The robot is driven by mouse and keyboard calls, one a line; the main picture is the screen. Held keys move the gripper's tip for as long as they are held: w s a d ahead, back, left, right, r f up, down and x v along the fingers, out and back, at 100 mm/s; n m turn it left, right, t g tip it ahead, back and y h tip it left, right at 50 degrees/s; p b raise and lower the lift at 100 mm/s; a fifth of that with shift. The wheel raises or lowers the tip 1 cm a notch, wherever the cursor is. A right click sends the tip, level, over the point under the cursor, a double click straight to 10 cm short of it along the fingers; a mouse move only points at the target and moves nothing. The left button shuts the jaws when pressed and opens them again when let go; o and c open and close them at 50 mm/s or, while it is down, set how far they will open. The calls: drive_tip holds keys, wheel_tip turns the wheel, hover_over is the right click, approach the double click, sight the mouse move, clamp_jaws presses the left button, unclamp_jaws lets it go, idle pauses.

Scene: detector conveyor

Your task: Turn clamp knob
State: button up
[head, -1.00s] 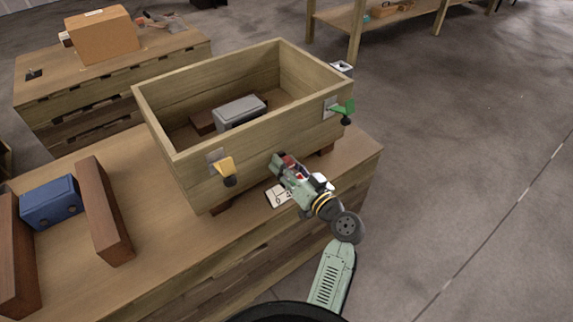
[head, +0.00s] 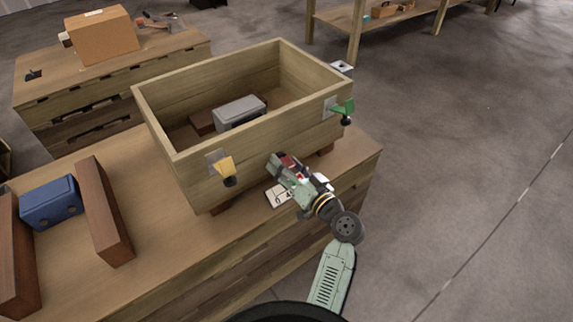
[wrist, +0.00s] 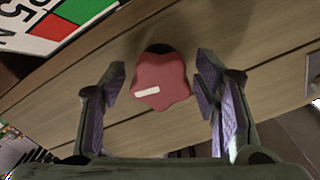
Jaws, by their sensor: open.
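The clamp knob (wrist: 160,81) is a red lobed knob with a white bar mark on its face. It sits at the front wall of a wooden box and also shows as a small red patch in the head view (head: 288,160), partly covered by my gripper. My gripper (wrist: 162,76) is open, with one purple-padded finger on each side of the knob. Gaps show between both fingers and the knob. In the head view my gripper (head: 283,166) is at the box's front wall.
The open wooden box (head: 215,75) holds a grey block (head: 240,110). A yellow latch (head: 225,167) and a green latch (head: 344,109) are on its outside. A white card (head: 278,195) lies below my gripper. A blue block (head: 50,203) sits between brown bars at left.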

drive_tip(key=shift+d, duration=0.1)
drive_tip(key=v, duration=1.2)
idle(0.9)
